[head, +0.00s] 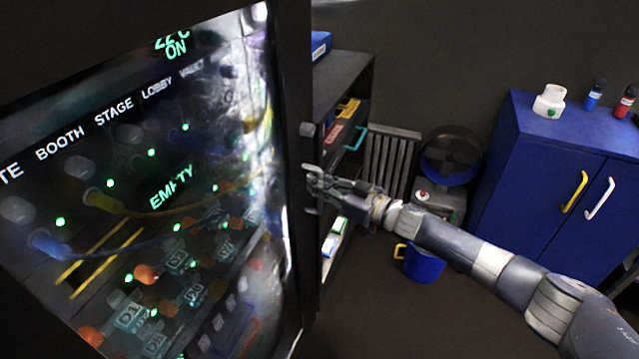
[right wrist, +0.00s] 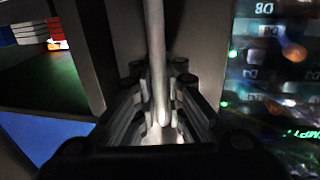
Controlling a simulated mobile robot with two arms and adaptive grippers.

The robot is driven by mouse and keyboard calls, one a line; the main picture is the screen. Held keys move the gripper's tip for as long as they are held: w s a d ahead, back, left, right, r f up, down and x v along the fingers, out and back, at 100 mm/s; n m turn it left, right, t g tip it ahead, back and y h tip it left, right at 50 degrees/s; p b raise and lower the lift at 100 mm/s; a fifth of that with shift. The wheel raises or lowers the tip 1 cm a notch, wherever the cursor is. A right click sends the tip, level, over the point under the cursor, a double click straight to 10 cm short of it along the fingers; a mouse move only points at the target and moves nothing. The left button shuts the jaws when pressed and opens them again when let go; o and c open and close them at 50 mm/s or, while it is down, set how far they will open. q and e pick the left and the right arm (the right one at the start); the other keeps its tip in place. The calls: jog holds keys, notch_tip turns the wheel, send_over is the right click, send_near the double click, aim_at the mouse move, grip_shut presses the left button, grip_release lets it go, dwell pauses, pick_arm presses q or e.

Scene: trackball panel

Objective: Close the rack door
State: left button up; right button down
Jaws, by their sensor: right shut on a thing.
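The rack door (head: 293,60) has a dark frame around a clear pane and fills the left of the head view. Lit labels, green lights, cables and knobs of the panel (head: 130,235) show through the pane. A pale vertical bar handle (right wrist: 157,60) runs between the fingers in the right wrist view. My right gripper (head: 314,182) is at the door's right edge, and its fingers (right wrist: 160,118) are shut on the handle. How far the door stands from its frame I cannot tell. My left gripper is not in view.
A dark shelf unit (head: 345,68) stands just right of the door. A round dark fan (head: 452,152) and a blue cabinet (head: 535,150) stand farther right. Dark floor is open in front.

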jog(key=c, duration=1.7)
grip_release()
jog(key=shift+a, duration=0.25)
jog(key=shift+o, duration=0.2)
jog(key=v, duration=1.2)
jog(key=shift+d, duration=0.15)
